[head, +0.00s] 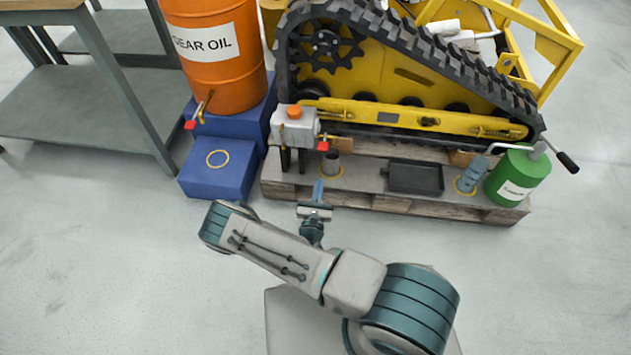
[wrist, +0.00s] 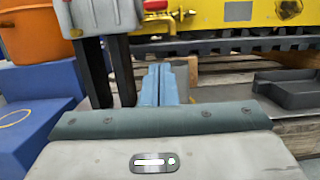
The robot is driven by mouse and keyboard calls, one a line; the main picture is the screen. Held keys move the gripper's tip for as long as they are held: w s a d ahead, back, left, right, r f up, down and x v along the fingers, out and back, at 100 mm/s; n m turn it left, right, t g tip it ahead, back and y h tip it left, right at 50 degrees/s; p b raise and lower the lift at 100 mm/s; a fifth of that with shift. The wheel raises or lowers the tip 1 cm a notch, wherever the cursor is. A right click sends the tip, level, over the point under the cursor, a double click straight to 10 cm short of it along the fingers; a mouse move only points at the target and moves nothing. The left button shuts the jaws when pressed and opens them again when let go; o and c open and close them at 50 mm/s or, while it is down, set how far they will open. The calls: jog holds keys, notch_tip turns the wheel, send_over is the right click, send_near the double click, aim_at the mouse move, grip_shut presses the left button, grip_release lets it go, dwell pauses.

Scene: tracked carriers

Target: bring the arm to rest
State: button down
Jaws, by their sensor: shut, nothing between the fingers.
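My gripper (head: 318,190) shows in the head view in front of the wooden pallet's near edge, at the end of my folded arm. Its blue fingers (wrist: 160,84) are together in the wrist view, with nothing between them. In the wrist view, the grey box on dark legs (wrist: 104,14) stands just beyond and to the left of the fingers.
A pallet (head: 390,200) bears a yellow tracked carrier (head: 410,75), a black tray (head: 414,178) and a green can (head: 517,177). Left are blue steps (head: 205,182), an orange gear oil drum (head: 215,55) and a grey table (head: 75,100). The near floor (head: 110,270) is clear.

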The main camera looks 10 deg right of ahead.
jog(key=shift+s+a+f, duration=0.2)
jog(key=shift+s+a, duration=0.1)
jog(key=shift+s, duration=0.35)
jog(key=s+d+r+m+g+h+p, duration=0.25)
jog(key=d+r+m+g+p, duration=0.35)
jog(key=r, duration=0.7)
jog(key=s+d+r+m+g+h+p, duration=0.2)
jog(key=r+m+g+h+p, duration=0.2)
jog(key=r+m+g, duration=0.7)
jog(key=s+d+r+m+g+h+p, duration=0.25)
jog(key=d+r+m+p, duration=0.2)
jog(key=r, duration=1.15)
jog(key=s+a+r+m+t+y+p, duration=0.1)
jog(key=s+r+y+p, duration=0.4)
jog(key=r, duration=0.7)
jog(key=s+a+r+m+y+p, duration=0.3)
jog(key=s+r+m+y+p, duration=0.1)
jog(key=r, duration=0.8)
jog(key=s+a+r+m+t+y+p, duration=0.1)
jog(key=s+a+r+m+y+p, duration=0.1)
jog(key=s+r+m+y+p, duration=0.3)
notch_tip(320, 180, up, 7)
jog(key=s+m+p, duration=0.1)
jog(key=p, duration=0.3)
jog(key=shift+s+t+y, duration=0.3)
jog(key=shift+t, duration=0.05)
